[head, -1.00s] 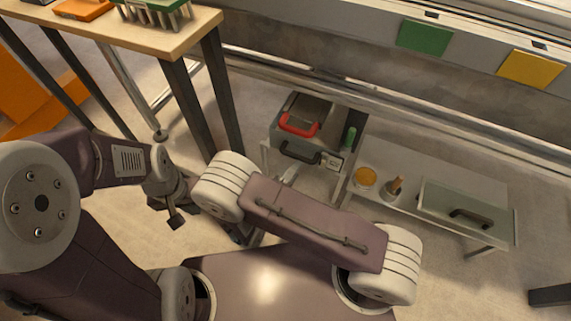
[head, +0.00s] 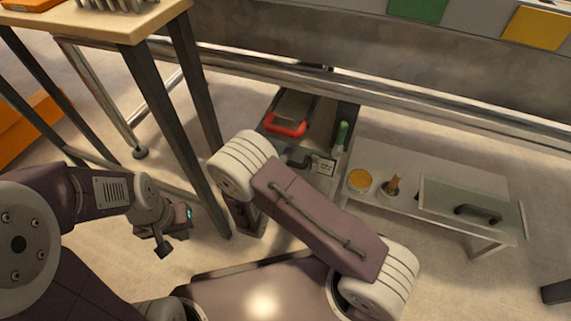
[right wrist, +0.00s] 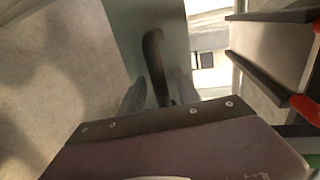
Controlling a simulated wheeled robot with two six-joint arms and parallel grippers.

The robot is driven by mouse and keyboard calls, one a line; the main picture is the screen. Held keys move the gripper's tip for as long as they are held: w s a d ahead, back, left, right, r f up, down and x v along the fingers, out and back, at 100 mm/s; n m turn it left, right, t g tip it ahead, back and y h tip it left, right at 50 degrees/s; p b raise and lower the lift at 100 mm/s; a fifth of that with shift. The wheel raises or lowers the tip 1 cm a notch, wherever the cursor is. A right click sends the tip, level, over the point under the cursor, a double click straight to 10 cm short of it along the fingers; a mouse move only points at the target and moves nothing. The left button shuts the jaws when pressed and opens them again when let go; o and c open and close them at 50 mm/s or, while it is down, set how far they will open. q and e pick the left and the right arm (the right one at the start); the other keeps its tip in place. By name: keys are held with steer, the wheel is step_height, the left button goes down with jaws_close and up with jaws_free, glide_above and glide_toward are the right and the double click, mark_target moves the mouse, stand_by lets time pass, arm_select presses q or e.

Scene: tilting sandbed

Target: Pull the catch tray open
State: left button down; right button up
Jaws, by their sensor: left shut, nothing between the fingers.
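The grey catch tray (head: 297,106) sits low under the bench rail, with a red grip lying across its top. Its black front handle (head: 298,158) is partly hidden by my right forearm in the head view. In the right wrist view a black handle (right wrist: 155,62) stands on a grey-green panel. The fingers of my right gripper (right wrist: 160,90) are apart, one on each side of the handle's lower end; I cannot tell whether they touch it. My left gripper (head: 164,246) is shut and empty, low at the left beside the table leg.
A green bottle (head: 342,135) stands beside the tray. Wooden table (head: 130,28) legs stand at the left.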

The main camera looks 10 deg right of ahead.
jaws_close()
stand_by(1.4)
